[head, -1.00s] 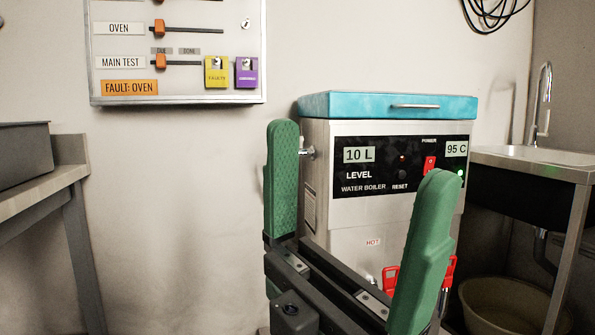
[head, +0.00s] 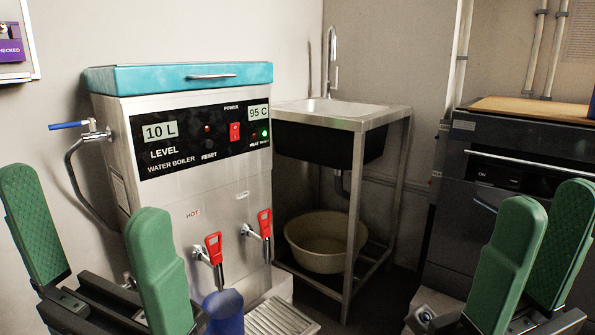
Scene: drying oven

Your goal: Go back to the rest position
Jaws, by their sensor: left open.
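My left gripper (head: 82,205) is at the lower left in the head view. Its two green finger pads stand wide apart with nothing between them, in front of the boiler's left side. My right gripper (head: 550,205) is at the lower right, in front of the dark oven-like appliance (head: 480,185). Its green pads are seen at an angle, standing apart, and no held object shows. Both grippers point upward.
The water boiler (head: 180,180) has a teal lid, two red-handled taps and a blue-handled valve (head: 68,125). A blue vessel (head: 224,315) stands below the left tap. A sink (head: 345,115) stands behind, with a beige basin (head: 325,245) beneath it.

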